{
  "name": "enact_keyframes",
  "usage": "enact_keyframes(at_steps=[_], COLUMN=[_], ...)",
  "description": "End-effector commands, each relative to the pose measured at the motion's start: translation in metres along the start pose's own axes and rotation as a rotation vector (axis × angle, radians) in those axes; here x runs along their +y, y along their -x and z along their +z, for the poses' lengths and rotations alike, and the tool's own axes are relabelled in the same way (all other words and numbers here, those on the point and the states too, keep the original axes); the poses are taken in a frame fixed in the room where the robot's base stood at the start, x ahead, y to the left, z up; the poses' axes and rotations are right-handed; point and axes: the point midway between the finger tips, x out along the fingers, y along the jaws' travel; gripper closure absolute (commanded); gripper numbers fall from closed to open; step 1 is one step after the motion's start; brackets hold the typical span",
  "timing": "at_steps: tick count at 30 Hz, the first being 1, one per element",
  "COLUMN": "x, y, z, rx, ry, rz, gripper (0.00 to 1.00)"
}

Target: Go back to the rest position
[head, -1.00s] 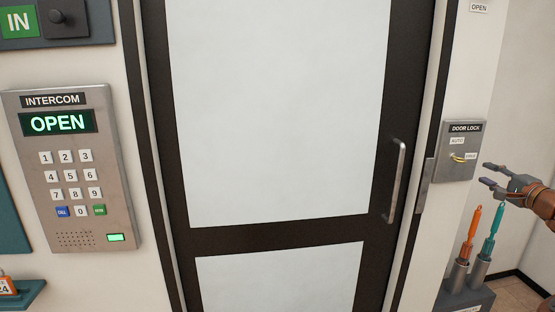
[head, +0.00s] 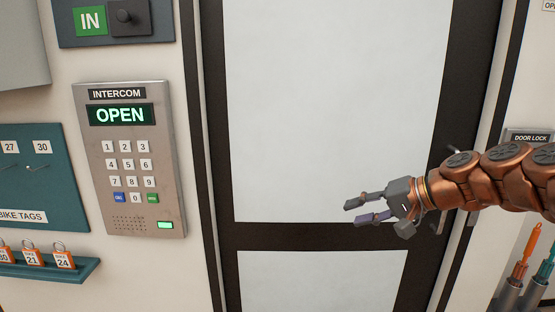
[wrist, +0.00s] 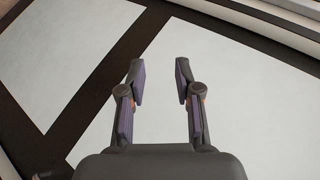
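My gripper (head: 364,210) is in front of the door in the head view, at the end of my copper-coloured arm reaching in from the right. Its two fingers point left, apart from each other, with nothing between them. In the wrist view the open fingers (wrist: 160,78) show against the pale door panel. The gripper appears clear of the door surface.
The glass door (head: 335,110) has a dark frame. Left of it is the intercom (head: 131,160), reading OPEN. A bike tags board (head: 35,185) and a shelf (head: 50,273) with orange tags are further left. Orange and teal tools (head: 527,250) stand in holders at lower right.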

Motion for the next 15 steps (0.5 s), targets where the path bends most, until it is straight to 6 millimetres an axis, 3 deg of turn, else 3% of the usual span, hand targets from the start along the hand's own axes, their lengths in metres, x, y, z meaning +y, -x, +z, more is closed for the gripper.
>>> enact_keyframes(at_steps=[1,3,7,11,15], x=[-0.002,0.006,0.031,0.067,0.115], y=[-0.009,-0.022,-0.030,-0.024,-0.002], z=[0.030,0.072,0.142,0.204,0.260], rx=[-0.051,-0.125,-0.241,-0.343,-0.435], ry=[0.037,0.082,0.158,0.217,0.260], rz=[0.049,0.129,0.287,0.450,0.634], gripper=[0.67,0.67,0.67,0.67,0.67])
